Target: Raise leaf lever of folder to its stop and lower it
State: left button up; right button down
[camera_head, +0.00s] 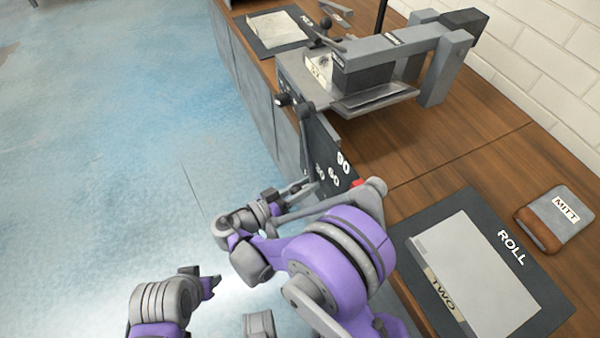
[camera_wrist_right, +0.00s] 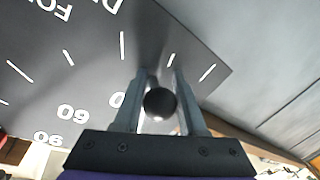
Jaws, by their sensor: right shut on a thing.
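The folder (camera_head: 375,70) is a grey machine on the wooden bench at upper right. Its dark angle plate (camera_head: 325,150), marked 30, 60 and 90, hangs at the bench's front edge. In the right wrist view the plate (camera_wrist_right: 75,75) fills the upper left. My right gripper (camera_head: 308,187) is beside the plate's lower part. In the wrist view its fingers (camera_wrist_right: 160,98) are shut on a dark ball knob (camera_wrist_right: 160,104), the lever's end; the rest of the lever is mostly hidden. My left gripper (camera_head: 213,284) is over the floor, away from the folder; its jaw opening is unclear.
A dark mat (camera_head: 545,292) marked ROLL holds a pale sheet labelled TWO at lower right. Another mat (camera_head: 263,42) with a sheet is at the far end. A brick wall backs the bench; blue floor is clear at left.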

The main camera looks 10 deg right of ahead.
jog(key=shift+s+d+r+n+g+p, duration=0.2)
jog(key=shift+s+r+n, duration=0.25)
jog(key=shift+s, duration=0.35)
jog(key=shift+s+d+r+n+g+p, duration=0.1)
jog(key=shift+s+d+r+n+p, duration=0.35)
jog(key=shift+s, duration=0.3)
jog(key=shift+s+d+r+n+g+p, duration=0.15)
jog(key=shift+s+r+n, duration=0.15)
jog(key=shift+s+n, duration=0.35)
jog(key=shift+s, duration=0.2)
jog(key=shift+c, duration=2.4)
grip_release()
jog(key=shift+w, duration=0.1)
